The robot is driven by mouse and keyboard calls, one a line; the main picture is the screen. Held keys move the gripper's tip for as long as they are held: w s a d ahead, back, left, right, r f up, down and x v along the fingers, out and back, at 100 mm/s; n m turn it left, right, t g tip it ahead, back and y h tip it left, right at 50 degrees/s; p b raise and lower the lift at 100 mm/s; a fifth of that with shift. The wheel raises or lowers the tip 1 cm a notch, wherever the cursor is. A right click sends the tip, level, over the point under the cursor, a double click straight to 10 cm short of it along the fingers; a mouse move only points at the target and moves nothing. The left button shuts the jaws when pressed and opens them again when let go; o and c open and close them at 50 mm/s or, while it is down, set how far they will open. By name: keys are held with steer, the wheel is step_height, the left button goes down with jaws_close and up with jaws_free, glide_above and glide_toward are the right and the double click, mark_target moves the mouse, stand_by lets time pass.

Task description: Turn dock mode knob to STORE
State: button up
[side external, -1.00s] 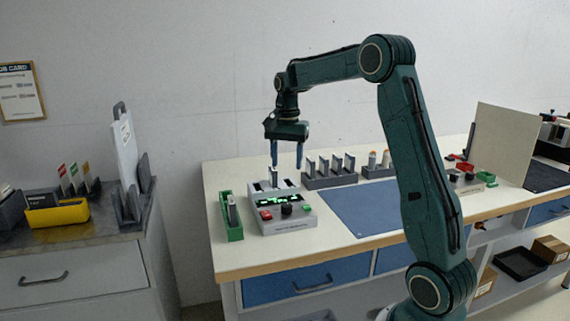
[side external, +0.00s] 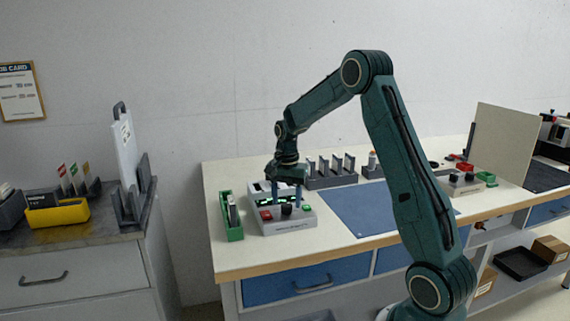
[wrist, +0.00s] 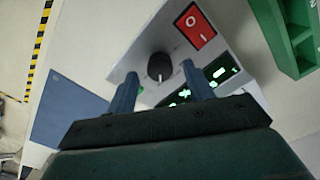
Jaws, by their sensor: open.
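The dock mode knob (side external: 287,210) is a round black knob on the sloped front of a light grey console (side external: 290,228). In the wrist view the knob (wrist: 159,66) carries a pale pointer line; no STORE label is legible. My gripper (side external: 287,200) points down at the console front. In the wrist view my open gripper (wrist: 160,71) has one blue finger on each side of the knob, with visible gaps. Whether the fingertips are level with the knob is hard to tell.
A red rocker switch (wrist: 195,26) and a green button (side external: 307,208) flank the knob. A lit green display (wrist: 215,75) is close to one finger. A green holder (side external: 234,231) stands left of the console; a blue mat (side external: 355,210) lies to the right.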

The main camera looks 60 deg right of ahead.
steer(key=shift+f, duration=0.75)
steer(key=c, duration=1)
steer(key=shift+n, duration=0.3)
steer(key=n, duration=0.8)
